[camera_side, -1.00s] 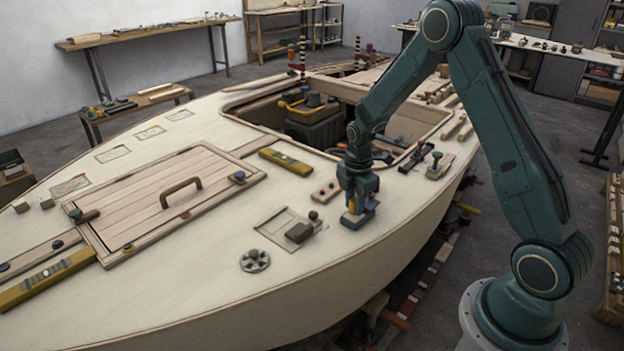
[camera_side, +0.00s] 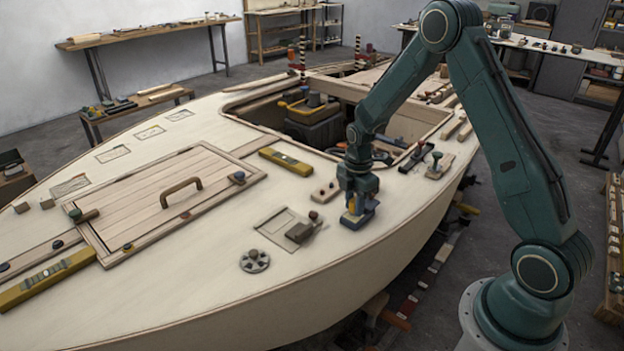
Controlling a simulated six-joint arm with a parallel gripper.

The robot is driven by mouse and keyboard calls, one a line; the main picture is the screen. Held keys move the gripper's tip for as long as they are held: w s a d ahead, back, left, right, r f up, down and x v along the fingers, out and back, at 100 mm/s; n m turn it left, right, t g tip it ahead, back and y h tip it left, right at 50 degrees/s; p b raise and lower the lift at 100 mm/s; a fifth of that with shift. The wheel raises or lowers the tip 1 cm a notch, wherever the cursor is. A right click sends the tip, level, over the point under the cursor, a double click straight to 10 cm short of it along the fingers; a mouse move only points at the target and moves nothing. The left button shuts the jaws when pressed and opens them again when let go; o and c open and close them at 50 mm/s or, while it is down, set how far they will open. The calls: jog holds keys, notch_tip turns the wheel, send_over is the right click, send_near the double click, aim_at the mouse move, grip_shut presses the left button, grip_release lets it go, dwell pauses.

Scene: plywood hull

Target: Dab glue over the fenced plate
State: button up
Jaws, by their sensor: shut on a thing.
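A flat rectangular plate (camera_side: 272,229) lies in the deck to the left of my gripper. A dark block (camera_side: 299,233) and a small round knob (camera_side: 313,215) are at its right side. I cannot make out a clear fence around it.
A wooden hatch (camera_side: 150,200) with a curved handle (camera_side: 181,189) fills the left deck. A round grey fitting (camera_side: 254,261) stands in front. A wooden strip (camera_side: 326,191) lies just left of my gripper. The open cockpit behind holds a toolbox (camera_side: 310,121). Bare deck lies front left.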

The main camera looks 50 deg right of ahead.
jog(key=shift+f, duration=0.6)
dwell(1.6)
jog(key=shift+r, duration=0.1)
jog(key=shift+r, duration=3.5)
jog(key=s+a+f+m, duration=0.1)
jog(key=a+f+m, duration=0.1)
jog(key=a+m, duration=1.2)
jog(key=shift+f+m, duration=0.4)
